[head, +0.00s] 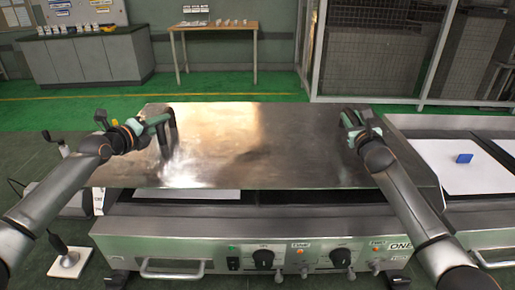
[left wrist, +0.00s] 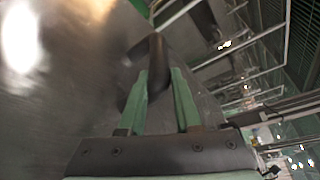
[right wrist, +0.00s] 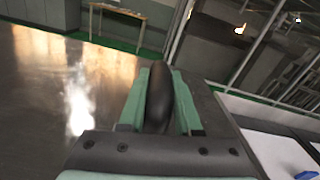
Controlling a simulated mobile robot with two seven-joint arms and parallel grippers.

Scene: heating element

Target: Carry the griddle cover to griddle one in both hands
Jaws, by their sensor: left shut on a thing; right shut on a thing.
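The griddle cover (head: 255,150) is a wide, shiny metal sheet above the griddle marked ONE (head: 300,250) in the head view. It looks roughly level, and I cannot tell whether it touches the griddle. My left gripper (head: 160,122) is shut on the cover's dark left handle (head: 172,127); the handle also shows between the fingers in the left wrist view (left wrist: 150,62). My right gripper (head: 352,120) is at the cover's right end. In the right wrist view its fingers are shut on the dark right handle (right wrist: 160,95). The cover hides most of the griddle's top.
A second griddle (head: 465,165) with a white sheet and a small blue block (head: 464,158) stands at the right. A white-based stand (head: 70,262) is on the floor at left. A wooden table (head: 215,26), a grey counter (head: 90,55) and a mesh fence (head: 375,50) are behind.

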